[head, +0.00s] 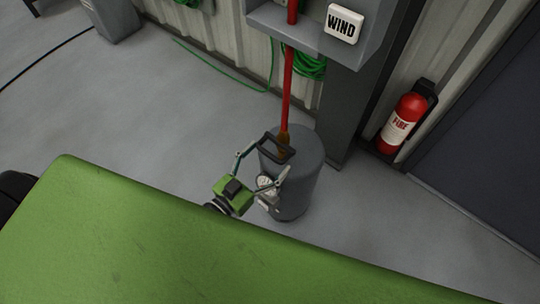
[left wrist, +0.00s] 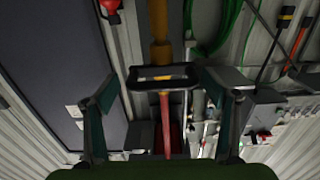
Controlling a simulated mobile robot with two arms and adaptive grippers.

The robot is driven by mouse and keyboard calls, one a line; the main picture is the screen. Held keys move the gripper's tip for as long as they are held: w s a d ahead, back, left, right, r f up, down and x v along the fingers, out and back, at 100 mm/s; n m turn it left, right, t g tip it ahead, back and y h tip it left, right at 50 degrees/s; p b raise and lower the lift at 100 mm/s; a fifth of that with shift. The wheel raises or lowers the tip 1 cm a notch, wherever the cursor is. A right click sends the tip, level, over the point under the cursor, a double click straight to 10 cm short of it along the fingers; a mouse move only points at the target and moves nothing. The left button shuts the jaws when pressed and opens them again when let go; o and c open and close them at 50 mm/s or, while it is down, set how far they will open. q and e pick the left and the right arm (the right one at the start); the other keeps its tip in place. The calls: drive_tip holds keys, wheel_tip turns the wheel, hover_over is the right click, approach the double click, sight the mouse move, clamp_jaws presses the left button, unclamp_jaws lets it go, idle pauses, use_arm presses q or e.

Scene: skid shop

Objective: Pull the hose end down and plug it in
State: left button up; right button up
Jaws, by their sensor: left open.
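A red hose (head: 287,85) hangs from above, ending in a brass-coloured piece (head: 284,139) over a grey drum. A black loop handle (head: 291,150) is at this hose end. My left gripper (head: 275,154) is open, its fingers on either side of the handle. In the left wrist view the black handle (left wrist: 163,71) lies between the spread fingertips, with the brass-coloured piece (left wrist: 160,52) and red hose (left wrist: 165,125) behind it. I cannot tell whether a finger touches it. No socket shows clearly. My right gripper is out of view.
The grey drum (head: 308,170) stands close below my left gripper. A grey post (head: 345,110) and a fire extinguisher (head: 404,122) are to the right. A WIND sign (head: 343,24) is above. A green hose (head: 225,70) lies by the wall. The floor at left is mostly clear.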

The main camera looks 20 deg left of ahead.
use_arm(q)
drive_tip(key=v, duration=1)
drive_tip(key=shift+s, duration=0.35)
drive_tip(key=s+a+f+g+y, duration=0.1)
drive_tip(key=s+f+g, duration=0.1)
drive_tip(key=f, duration=0.6)
drive_tip(key=s+a+f+n+g+y, duration=0.1)
drive_tip(key=s+a+f+g+y, duration=0.15)
drive_tip(key=f, duration=0.55)
drive_tip(key=s+a+f+g+y, duration=0.1)
drive_tip(key=s+f+g, duration=0.1)
drive_tip(key=f, duration=0.6)
drive_tip(key=s+f+g+y, duration=0.1)
drive_tip(key=s+f+g, duration=0.8)
drive_tip(key=s+f, duration=0.7)
drive_tip(key=s, duration=0.4)
drive_tip(key=shift+a+n+y, duration=0.2)
drive_tip(key=shift+n+y, duration=0.1)
drive_tip(key=shift+y, duration=0.05)
drive_tip(key=shift+g, duration=0.25)
